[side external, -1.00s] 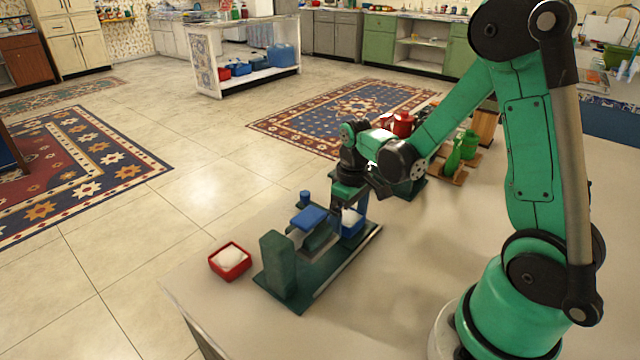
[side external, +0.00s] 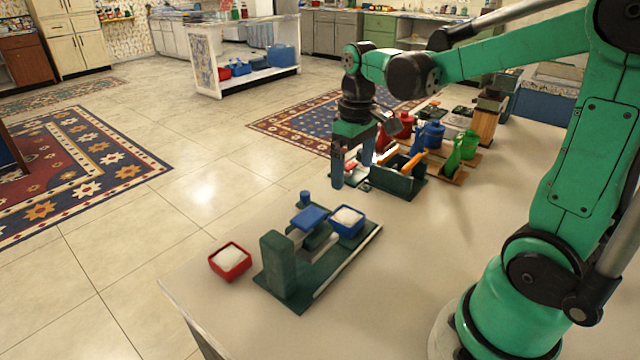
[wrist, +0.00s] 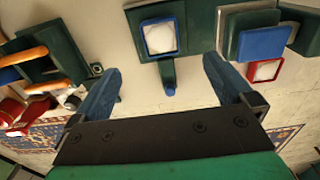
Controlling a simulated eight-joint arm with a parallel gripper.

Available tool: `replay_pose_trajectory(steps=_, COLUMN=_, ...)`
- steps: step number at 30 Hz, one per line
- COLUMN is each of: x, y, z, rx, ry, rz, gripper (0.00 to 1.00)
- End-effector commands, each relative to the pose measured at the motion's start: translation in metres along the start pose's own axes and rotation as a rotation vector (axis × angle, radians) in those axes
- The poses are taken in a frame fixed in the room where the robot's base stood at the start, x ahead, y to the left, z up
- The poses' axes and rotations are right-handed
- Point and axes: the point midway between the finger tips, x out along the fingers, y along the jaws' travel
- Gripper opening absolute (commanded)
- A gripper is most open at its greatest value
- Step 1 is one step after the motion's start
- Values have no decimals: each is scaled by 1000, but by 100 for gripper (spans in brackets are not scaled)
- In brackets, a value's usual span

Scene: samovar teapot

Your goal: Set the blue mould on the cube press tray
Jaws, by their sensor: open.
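The blue mould (side external: 347,229), a square cup with white filling, sits upright on the right end of the dark green press tray (side external: 330,262). In the wrist view the mould (wrist: 146,27) rests on a dark green piece (wrist: 183,18) with a blue-tipped handle. My gripper (side external: 353,178) is open and empty. It hangs above and behind the mould, clear of it. Its blue fingers stand wide apart in the wrist view (wrist: 160,80). The press has an upright green block (side external: 278,266) and a raised blue plate (side external: 310,216).
A red mould (side external: 230,269) with white filling stands left of the press near the table edge. Behind my gripper are a green box (side external: 400,184) with orange-handled tools, a red pot (side external: 395,128), a blue canister (side external: 432,135) and green vessels (side external: 455,155). The table right of the press is clear.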

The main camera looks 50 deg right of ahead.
Motion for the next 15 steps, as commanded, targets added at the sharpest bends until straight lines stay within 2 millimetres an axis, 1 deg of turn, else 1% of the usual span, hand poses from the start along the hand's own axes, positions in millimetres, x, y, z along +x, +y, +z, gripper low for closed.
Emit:
replay_pose_trajectory(steps=1, x=-5, y=0, z=0, rx=0, ry=0, rz=0, gripper=100)
replay_pose_trajectory(steps=5, x=-12, y=-1, z=1, rx=-1, ry=6, rz=2, gripper=100)
replay_pose_trajectory(steps=8, x=-15, y=-11, z=2, rx=-4, ry=52, rz=16, gripper=100)
replay_pose_trajectory(steps=11, x=-18, y=-30, z=6, rx=-7, ry=158, rz=38, gripper=100)
replay_pose_trajectory(steps=15, x=-18, y=-60, z=14, rx=-8, ry=353, rz=48, gripper=100)
